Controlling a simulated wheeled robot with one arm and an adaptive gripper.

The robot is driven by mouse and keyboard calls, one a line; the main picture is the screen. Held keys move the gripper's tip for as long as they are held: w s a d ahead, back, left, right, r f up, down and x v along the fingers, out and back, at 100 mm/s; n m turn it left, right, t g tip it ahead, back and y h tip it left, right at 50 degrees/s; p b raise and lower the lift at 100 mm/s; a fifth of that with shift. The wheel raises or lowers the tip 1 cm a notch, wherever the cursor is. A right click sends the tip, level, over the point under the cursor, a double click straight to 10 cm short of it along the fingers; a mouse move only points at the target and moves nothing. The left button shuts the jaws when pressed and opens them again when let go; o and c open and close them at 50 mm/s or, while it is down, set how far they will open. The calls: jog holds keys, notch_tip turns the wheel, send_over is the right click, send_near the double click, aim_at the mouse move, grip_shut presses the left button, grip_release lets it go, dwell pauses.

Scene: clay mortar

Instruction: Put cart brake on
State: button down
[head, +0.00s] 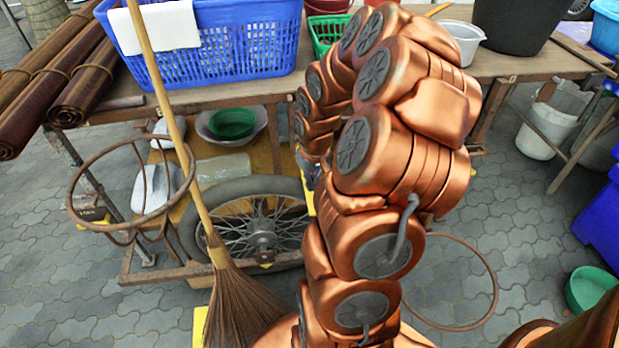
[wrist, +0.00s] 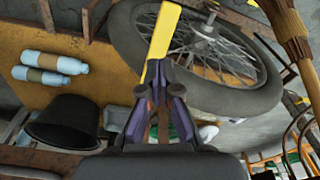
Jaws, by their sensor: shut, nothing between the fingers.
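The cart (head: 165,272) has a wooden frame and a spoked wheel (head: 262,240) with a black tyre. The wheel also shows large in the wrist view (wrist: 207,48). A flat yellow bar (wrist: 164,35), perhaps the brake lever, lies across the tyre's left side in the wrist view. In the head view a yellow strip (head: 307,195) shows at the tyre's right edge beside my arm. My gripper (wrist: 158,82) is shut and empty, its tips at the bar's lower end; whether they touch is unclear. In the head view my arm hides most of the gripper.
A broom (head: 235,300) leans in front of the wheel, beside a rusty ring holder (head: 130,190). Above are the cart's tabletop, a blue basket (head: 215,45) and rolled mats (head: 50,85). A black bucket (wrist: 62,122) and bottles (wrist: 50,68) show in the wrist view.

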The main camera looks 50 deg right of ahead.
jog(key=shift+s+a+r+b, duration=0.1)
jog(key=shift+s+a+r, duration=0.05)
jog(key=shift+s, duration=0.35)
jog(key=shift+s+a+r+b, duration=0.15)
jog(key=shift+s+a, duration=0.05)
jog(key=shift+s, duration=0.25)
jog(key=shift+s+a+r+b, duration=0.1)
jog(key=shift+s+a+r, duration=0.05)
jog(key=shift+s, duration=0.35)
jog(key=shift+r, duration=0.6)
notch_tip(320, 180, up, 11)
jog(key=s, duration=0.1)
jog(key=shift+a, duration=0.2)
jog(key=shift+f, duration=0.1)
